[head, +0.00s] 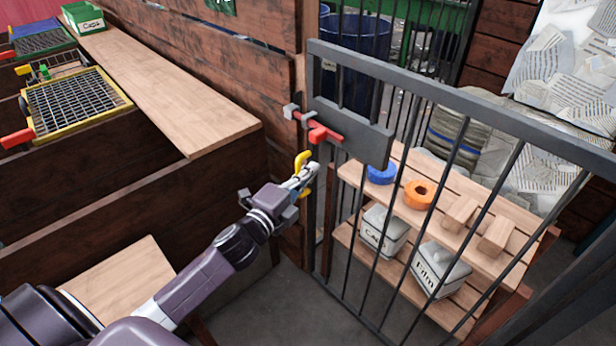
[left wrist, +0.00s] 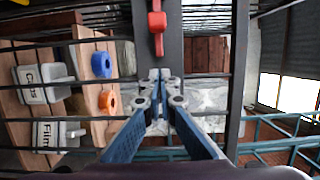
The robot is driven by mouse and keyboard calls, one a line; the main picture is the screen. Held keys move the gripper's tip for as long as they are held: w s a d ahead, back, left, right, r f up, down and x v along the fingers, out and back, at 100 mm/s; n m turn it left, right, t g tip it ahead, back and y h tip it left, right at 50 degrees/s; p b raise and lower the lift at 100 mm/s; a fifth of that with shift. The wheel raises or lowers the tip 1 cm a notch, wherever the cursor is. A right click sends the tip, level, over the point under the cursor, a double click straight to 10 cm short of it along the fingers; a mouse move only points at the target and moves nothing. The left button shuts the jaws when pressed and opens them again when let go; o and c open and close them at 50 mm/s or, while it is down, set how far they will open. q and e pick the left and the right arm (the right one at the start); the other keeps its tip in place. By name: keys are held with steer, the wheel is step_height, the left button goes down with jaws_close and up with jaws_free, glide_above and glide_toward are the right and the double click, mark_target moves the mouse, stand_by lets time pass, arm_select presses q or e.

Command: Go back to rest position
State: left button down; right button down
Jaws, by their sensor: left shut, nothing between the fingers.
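My left gripper (head: 308,172) is shut and empty, in front of the edge of a dark barred gate (head: 350,128). Its closed fingertips also show in the middle of the left wrist view (left wrist: 160,76). A red latch handle (head: 324,133) sits on the gate's plate, just above the gripper in the head view; it also shows above the fingertips in the left wrist view (left wrist: 157,24), apart from them. A yellow part (head: 302,159) shows right by the fingers; I cannot tell whether they touch. My right gripper is not in view.
Behind the bars, a wooden shelf (head: 476,250) holds a blue ring (head: 381,174), an orange ring (head: 419,194), wooden blocks and labelled tins. On the left are a wooden counter (head: 165,92), a green box (head: 83,18) and wire baskets (head: 78,104). A plank wall (head: 225,60) stands beside the gate.

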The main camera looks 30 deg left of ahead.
arm_select(q)
steer(key=shift+s+a+f, duration=0.1)
steer(key=shift+s+a, duration=0.1)
steer(key=shift+s, duration=0.1)
steer(key=shift+d, duration=0.1)
steer(key=s+a+f+n+g+y, duration=0.1)
steer(key=s+a+f+n+g, duration=0.15)
steer(key=f, duration=0.75)
steer(key=s+a+f+n+g+y, duration=0.1)
steer(key=f+n+g, duration=0.15)
steer(key=f, duration=0.85)
steer(key=s+f+n+g, duration=0.2)
steer(key=s+f, duration=0.4)
steer(key=f, duration=0.5)
steer(key=s+f+n+g, duration=0.25)
steer(key=s+f, duration=0.35)
steer(key=f, duration=0.5)
steer(key=s+d+f+n+g, duration=0.2)
steer(key=s+f, duration=0.4)
steer(key=s, duration=0.6)
steer(key=s+d+f+n+g+b, duration=0.1)
steer(key=s+d+f+n+g, duration=0.2)
steer(key=s+f, duration=0.4)
steer(key=s+d+f+n+g, duration=0.2)
steer(key=s+f, duration=0.4)
steer(key=s, duration=1)
steer(key=shift+s+d+f, duration=0.4)
steer(key=shift+d, duration=0.3)
